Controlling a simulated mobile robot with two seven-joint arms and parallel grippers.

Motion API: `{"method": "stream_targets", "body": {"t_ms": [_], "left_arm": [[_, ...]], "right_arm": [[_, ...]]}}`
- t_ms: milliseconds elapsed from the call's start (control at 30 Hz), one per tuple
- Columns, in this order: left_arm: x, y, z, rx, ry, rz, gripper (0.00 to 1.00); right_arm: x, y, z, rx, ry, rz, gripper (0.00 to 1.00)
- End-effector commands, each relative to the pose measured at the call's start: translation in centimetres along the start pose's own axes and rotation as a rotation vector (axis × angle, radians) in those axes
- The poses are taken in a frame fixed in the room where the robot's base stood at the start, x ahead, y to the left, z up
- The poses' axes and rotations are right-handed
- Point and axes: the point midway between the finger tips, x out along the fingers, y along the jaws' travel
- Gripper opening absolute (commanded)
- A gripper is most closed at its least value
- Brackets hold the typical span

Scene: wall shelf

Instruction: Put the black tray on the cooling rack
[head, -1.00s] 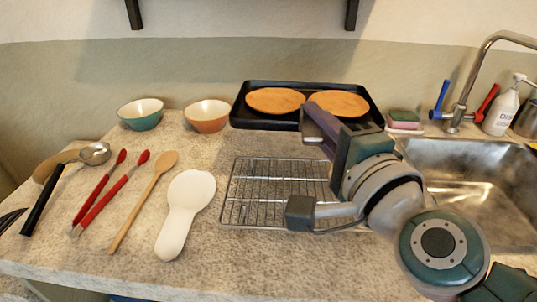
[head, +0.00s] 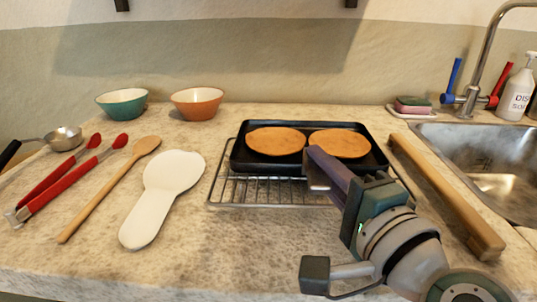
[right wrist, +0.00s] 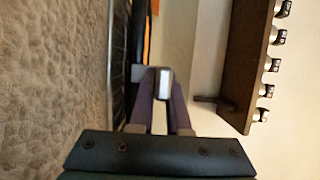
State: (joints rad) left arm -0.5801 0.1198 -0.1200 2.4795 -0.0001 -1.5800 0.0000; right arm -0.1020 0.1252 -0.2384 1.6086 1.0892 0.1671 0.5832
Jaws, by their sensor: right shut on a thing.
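The black tray (head: 236,160) carries two flat round tan cakes, one on the left (head: 276,141) and one on the right (head: 340,143). It is over the back part of the wire cooling rack (head: 262,192), whose front bars show. Whether the tray rests on the bars or hangs just above them I cannot tell. My right gripper (head: 318,172) is shut on the tray's front edge. In the right wrist view the fingers (right wrist: 160,90) meet near the dark tray edge (right wrist: 140,40). My left gripper is not in view.
A wooden board (head: 450,195) lies right of the rack beside the sink (head: 490,160). A white spoon rest (head: 165,190), wooden spoon (head: 110,190) and red tongs (head: 70,180) lie left. Teal (head: 122,103) and orange (head: 197,103) bowls stand behind. The front counter is clear.

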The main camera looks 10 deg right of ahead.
Motion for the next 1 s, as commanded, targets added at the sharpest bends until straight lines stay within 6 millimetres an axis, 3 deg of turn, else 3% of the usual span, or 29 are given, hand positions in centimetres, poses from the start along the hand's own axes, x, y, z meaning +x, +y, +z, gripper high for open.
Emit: {"method": "stream_targets", "body": {"t_ms": [233, 267, 533, 833, 1000], "left_arm": [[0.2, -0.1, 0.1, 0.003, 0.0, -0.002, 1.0], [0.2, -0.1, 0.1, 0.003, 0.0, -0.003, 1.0], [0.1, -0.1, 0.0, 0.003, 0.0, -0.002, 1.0], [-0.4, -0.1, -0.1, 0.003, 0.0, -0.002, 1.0], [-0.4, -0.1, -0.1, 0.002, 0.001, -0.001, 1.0]], "right_arm": [[0.1, 0.1, 0.0, -0.001, 0.001, -0.004, 0.0], [0.0, 0.2, 0.0, 0.0, 0.0, 0.0, 0.16], [0.0, 0.1, 0.0, 0.0, 0.0, 0.0, 0.45], [0.0, -0.5, 0.0, 0.001, 0.0, -0.001, 0.45], [-2.4, -0.1, 0.0, 0.0, -0.001, 0.004, 0.45]]}}
